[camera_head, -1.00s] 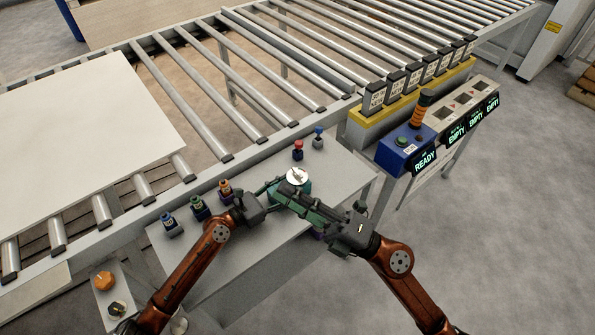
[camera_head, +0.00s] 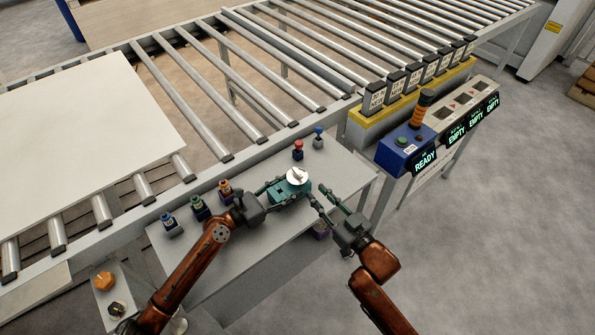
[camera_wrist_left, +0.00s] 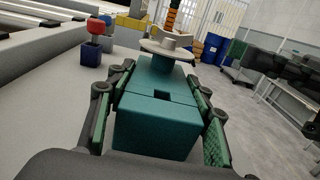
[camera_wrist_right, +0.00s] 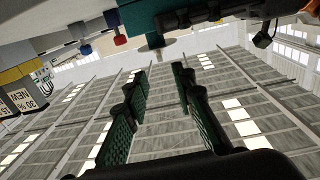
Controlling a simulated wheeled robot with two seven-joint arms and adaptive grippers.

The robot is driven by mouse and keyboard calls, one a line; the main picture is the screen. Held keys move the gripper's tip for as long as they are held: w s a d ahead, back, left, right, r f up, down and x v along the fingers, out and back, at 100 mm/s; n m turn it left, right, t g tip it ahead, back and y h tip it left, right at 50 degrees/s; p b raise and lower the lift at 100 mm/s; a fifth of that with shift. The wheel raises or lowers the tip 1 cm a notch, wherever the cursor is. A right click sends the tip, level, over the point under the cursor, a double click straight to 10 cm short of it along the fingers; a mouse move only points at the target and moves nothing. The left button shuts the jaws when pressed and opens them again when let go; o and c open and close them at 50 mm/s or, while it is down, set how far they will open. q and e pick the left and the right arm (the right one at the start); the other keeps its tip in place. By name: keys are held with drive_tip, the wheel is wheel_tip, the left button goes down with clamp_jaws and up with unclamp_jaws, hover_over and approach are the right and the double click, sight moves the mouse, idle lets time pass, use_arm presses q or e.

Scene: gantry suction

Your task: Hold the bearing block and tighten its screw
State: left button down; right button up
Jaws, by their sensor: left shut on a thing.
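The teal bearing block (camera_head: 290,190) is above the grey bench. It also shows in the left wrist view (camera_wrist_left: 158,122). A pale round disc with a short knob (camera_wrist_left: 167,48) sits at its far end; in the head view the disc (camera_head: 297,175) looks white. I cannot make out a separate screw. My left gripper (camera_head: 281,193) is shut on the block, one green finger along each side. My right gripper (camera_head: 316,192) is open and empty just right of the block, fingers toward it. In the right wrist view the block (camera_wrist_right: 155,14) and disc lie beyond its fingertips.
Red (camera_head: 298,148) and blue (camera_head: 319,136) topped pieces stand on the bench (camera_head: 345,180) behind the block. Several coloured pieces (camera_head: 198,205) stand at its left. A roller conveyor (camera_head: 240,80) runs behind. A blue READY box (camera_head: 408,152) is at right. A purple item (camera_head: 320,233) shows near the bench edge.

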sight(302, 177)
drive_tip(key=x, duration=1.1)
drive_tip(key=shift+w+a+r, duration=0.1)
drive_tip(key=shift+w+a, duration=0.05)
drive_tip(key=shift+w, duration=0.1)
clamp_jaws()
